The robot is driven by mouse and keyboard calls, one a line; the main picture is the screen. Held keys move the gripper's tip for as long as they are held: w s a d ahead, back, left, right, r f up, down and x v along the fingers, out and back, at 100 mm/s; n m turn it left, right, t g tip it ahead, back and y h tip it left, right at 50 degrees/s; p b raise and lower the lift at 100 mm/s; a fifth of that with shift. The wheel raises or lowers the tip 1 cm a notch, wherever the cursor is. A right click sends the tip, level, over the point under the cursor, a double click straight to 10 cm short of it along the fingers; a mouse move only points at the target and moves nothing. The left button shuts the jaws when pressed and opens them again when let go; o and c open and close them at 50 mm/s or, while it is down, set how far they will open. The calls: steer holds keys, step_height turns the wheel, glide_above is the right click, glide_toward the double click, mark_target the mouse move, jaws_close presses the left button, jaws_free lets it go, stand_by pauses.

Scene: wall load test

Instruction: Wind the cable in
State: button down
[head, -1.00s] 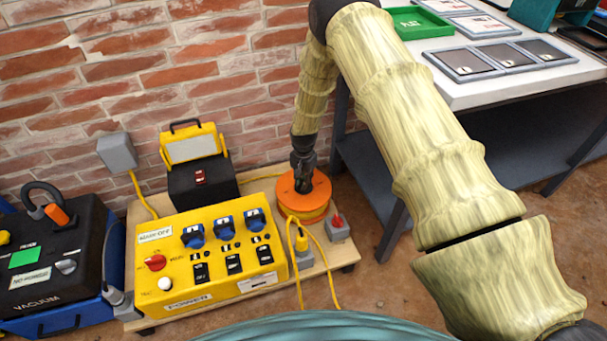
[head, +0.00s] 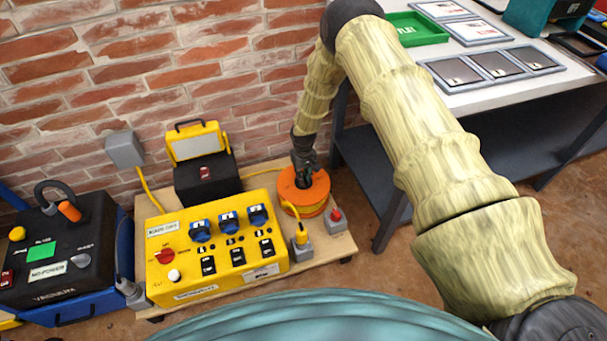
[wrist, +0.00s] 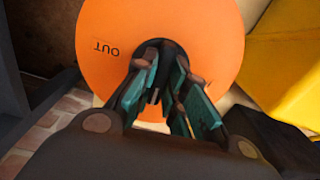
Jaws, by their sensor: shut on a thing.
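The cable reel is an orange disc (head: 318,188) on the right part of the wooden board, with yellow cable (head: 314,211) wound beneath it. A short length of cable loops from the reel to a yellow plug (head: 301,237) on a small grey box. My gripper (head: 304,178) reaches down onto the reel's middle. In the wrist view, the orange disc (wrist: 205,25) carries the word OUT, upside down. My gripper's teal fingers (wrist: 160,78) are shut on the dark hub (wrist: 158,55) at its centre; their tips partly hide it.
A yellow power box (head: 215,245) with switches stands left of the reel. A grey box with a red button (head: 334,218) is close on the right. A work lamp (head: 198,145) stands behind, before the brick wall. A table (head: 480,88) stands at right.

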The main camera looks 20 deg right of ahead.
steer(key=n+p, duration=0.1)
steer(key=n, duration=0.3)
steer(key=shift+n, duration=0.3)
steer(key=n, duration=0.4)
steer(key=shift+n, duration=0.3)
steer(key=n, duration=0.4)
steer(key=shift+p, duration=0.3)
steer(key=shift+n, duration=1.9)
steer(key=c, duration=1.4)
jaws_free()
steer(key=shift+c, duration=0.2)
